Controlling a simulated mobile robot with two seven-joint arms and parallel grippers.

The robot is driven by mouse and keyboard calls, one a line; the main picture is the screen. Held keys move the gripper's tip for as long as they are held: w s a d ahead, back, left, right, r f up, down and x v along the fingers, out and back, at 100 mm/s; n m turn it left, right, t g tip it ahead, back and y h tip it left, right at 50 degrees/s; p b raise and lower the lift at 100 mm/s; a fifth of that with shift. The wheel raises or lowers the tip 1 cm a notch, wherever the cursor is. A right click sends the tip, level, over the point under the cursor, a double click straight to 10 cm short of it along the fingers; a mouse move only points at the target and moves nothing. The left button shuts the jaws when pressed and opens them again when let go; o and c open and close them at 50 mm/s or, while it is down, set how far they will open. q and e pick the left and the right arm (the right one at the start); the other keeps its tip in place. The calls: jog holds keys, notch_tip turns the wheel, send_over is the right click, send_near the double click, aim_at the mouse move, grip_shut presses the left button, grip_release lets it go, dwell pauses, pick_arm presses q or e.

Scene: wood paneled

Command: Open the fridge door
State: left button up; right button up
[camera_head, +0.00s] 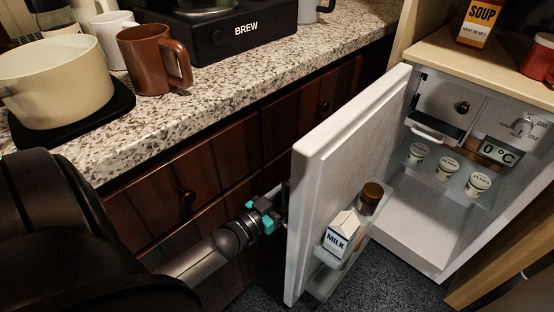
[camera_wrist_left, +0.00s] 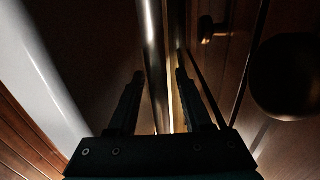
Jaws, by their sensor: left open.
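The fridge door (camera_head: 335,150) stands wide open, swung out to the left of the white fridge body (camera_head: 415,225). Its inner shelf, holding a milk carton (camera_head: 341,232) and a brown-capped jar (camera_head: 370,197), is exposed. My left gripper (camera_head: 281,203) is at the outer face of the door, near its free edge; its fingertips are partly hidden by the door. In the left wrist view the fingers (camera_wrist_left: 160,75) are apart, with a shiny upright bar (camera_wrist_left: 154,50) between or just beyond them; contact cannot be told. My right gripper is not in view.
Wooden cabinets (camera_head: 225,160) with round knobs stand close behind my left arm. A speckled counter (camera_head: 240,80) above holds a pot (camera_head: 55,85), a brown mug (camera_head: 150,60) and a coffee maker (camera_head: 240,30). Dark floor (camera_head: 385,275) shows below the door.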

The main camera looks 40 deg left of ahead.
pick_arm(q)
jog(key=shift+s, duration=0.1)
jog(key=s+a+p, duration=0.2)
jog(key=s+p, duration=0.2)
jog(key=s, duration=1.1)
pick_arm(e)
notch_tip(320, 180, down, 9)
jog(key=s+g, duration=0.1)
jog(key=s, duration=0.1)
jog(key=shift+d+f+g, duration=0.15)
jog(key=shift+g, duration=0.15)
pick_arm(q)
jog(key=shift+f+p, duration=0.1)
jog(key=shift+p, duration=0.2)
